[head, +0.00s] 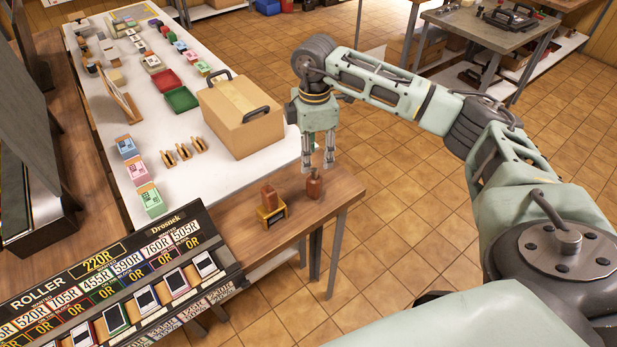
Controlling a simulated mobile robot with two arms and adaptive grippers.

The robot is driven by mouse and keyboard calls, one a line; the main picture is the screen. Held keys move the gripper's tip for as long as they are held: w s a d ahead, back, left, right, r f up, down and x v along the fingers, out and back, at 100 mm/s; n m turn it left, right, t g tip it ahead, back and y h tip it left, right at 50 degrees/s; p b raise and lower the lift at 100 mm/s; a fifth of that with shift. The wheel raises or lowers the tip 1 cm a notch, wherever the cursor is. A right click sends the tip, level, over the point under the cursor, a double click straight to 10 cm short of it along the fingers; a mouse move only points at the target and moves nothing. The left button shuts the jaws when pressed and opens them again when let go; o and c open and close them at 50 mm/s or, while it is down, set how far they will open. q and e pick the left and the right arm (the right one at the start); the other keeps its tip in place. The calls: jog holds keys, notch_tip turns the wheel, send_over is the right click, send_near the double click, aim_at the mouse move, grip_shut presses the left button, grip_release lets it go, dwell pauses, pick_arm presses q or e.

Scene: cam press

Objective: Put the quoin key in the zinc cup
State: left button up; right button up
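My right gripper (317,168) hangs fingers down over the wooden table's right end. Its two fingers are apart, with no held thing visible between them. A small red-brown, bottle-like item (314,188) with a narrow top stands just below the fingertips; I cannot tell whether they touch it. To its left, a red-brown piece (268,195) stands on or in a yellow block with a dark label (272,217). I cannot pick out the quoin key or the zinc cup with certainty. My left gripper is not in view.
A large cardboard box (243,120) with dark handles sits on the white table (190,130) behind. Green (182,99) and red trays and several small brown stands (185,151) are there too. A dark price board (110,290) fills the lower left. Tiled floor lies open to the right.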

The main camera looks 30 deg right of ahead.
aim_at(313, 173)
jog(key=shift+s+f+p, duration=0.45)
jog(key=shift+s+f, duration=0.05)
jog(key=shift+f, duration=0.3)
jog(key=shift+s+a+f+p, duration=0.1)
jog(key=shift+a+f+p, duration=0.05)
jog(key=shift+f+p, duration=0.4)
jog(key=shift+a+f+p, duration=0.1)
jog(key=shift+f+p, duration=0.25)
jog(key=shift+f, duration=0.3)
notch_tip(313, 173, down, 2)
jog(key=shift+f, duration=0.3)
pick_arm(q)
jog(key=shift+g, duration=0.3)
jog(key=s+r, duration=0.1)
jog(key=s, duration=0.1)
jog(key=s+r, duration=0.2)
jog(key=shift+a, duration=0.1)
pick_arm(e)
grip_shut()
